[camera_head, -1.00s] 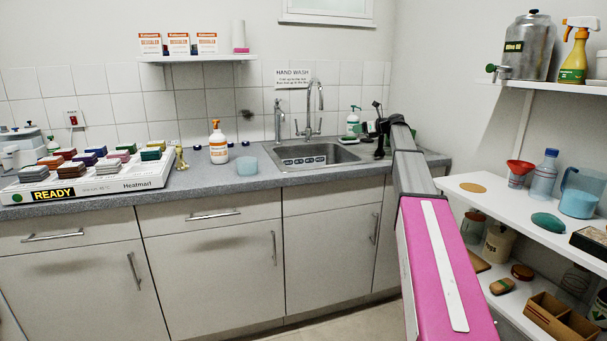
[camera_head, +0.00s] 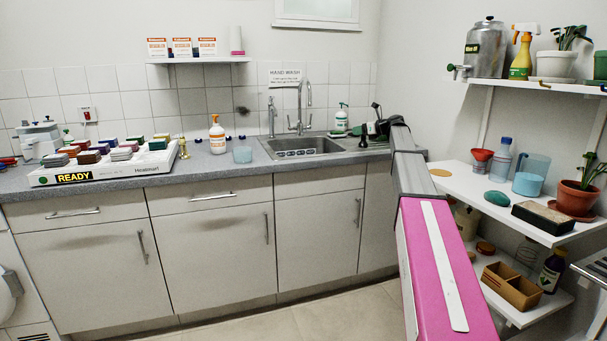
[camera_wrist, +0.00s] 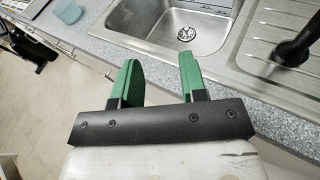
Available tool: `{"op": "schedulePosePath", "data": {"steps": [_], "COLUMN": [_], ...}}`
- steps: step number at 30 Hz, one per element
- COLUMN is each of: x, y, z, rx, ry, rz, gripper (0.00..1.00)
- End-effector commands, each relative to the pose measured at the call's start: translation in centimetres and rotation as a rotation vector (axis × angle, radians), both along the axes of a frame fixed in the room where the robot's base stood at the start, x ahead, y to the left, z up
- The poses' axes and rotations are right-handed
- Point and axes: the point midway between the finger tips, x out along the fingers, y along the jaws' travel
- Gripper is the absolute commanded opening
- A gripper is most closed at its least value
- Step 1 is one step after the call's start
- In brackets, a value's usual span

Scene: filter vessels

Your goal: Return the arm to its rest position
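My arm, with a pink link and grey links, reaches forward in the head view toward the counter right of the sink. My gripper (camera_wrist: 160,75) shows in the wrist view with two green fingers held apart and nothing between them. It hangs over the front edge of the counter by the sink (camera_wrist: 185,30). In the head view my gripper is at the far end of the arm, too small and dark to make out its fingers.
On the right, shelves (camera_head: 465,185) hold a steel canister (camera_head: 498,50), a jug (camera_head: 531,175) and potted plants. Floor is clear before the cabinets.

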Motion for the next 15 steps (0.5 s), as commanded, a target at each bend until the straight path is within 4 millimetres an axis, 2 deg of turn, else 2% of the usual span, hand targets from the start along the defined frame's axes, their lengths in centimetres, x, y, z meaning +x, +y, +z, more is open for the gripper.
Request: {"op": "schedulePosePath", "data": {"steps": [8,15], "x": [-2.4,-6.0], "y": [1.4,3.1], "z": [-4.4,-10.2], "rx": [-0.124,-0.300], "ry": [-0.041,-0.102], "rz": [0.037,0.106], "gripper": [0.39,0.39]}}
